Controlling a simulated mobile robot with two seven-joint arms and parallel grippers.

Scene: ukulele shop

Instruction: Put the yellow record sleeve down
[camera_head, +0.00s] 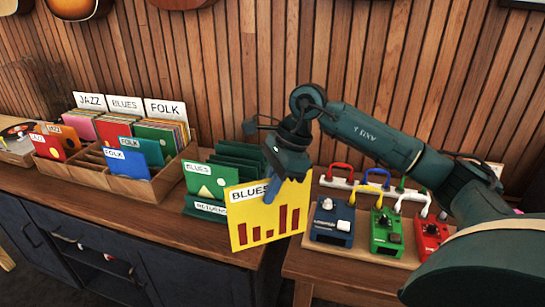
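The yellow record sleeve (250,215) has a white BLUES label at its top and red bars of different heights. My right gripper (275,184) is shut on its top edge, right of the label's middle, and holds it upright with a slight tilt. The sleeve is in front of the right end of the dark green rack (204,208) labelled RETURNS and hides part of it. A green BLUES sleeve (203,181) stands in that rack. Whether the yellow sleeve's bottom edge touches anything cannot be told. My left gripper is not in view.
A wooden crate (155,188) with JAZZ, BLUES and FOLK dividers and several sleeves stands left of the rack. At right, a board holds blue (332,222), green (386,232) and red pedals with coloured cables. The counter's front strip (130,213) is bare.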

